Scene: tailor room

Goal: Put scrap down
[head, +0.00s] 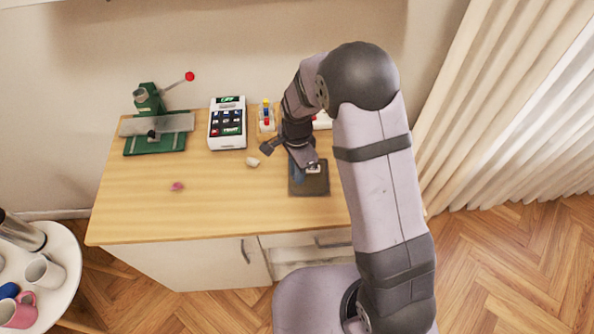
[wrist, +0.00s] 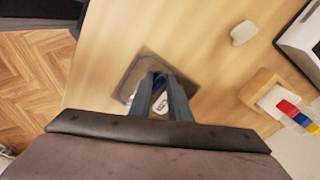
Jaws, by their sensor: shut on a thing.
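My gripper (wrist: 162,78) is over a dark square tray or mat (wrist: 130,68), which lies on the wooden table in the head view (head: 310,189). The fingers are shut on a small piece that they largely hide; I take it to be the scrap. A white piece with dark print (wrist: 159,106) shows between and beside the fingers. I cannot tell whether it is in the grip or lies on the mat. A small pink scrap-like piece (head: 177,186) lies apart on the left of the table.
A small whitish lump (head: 252,161) lies left of the mat. Behind stand a card terminal (head: 227,123), a holder with coloured pieces (head: 266,117) and a green press (head: 155,143) with a red-knobbed lever. The table's front middle is clear.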

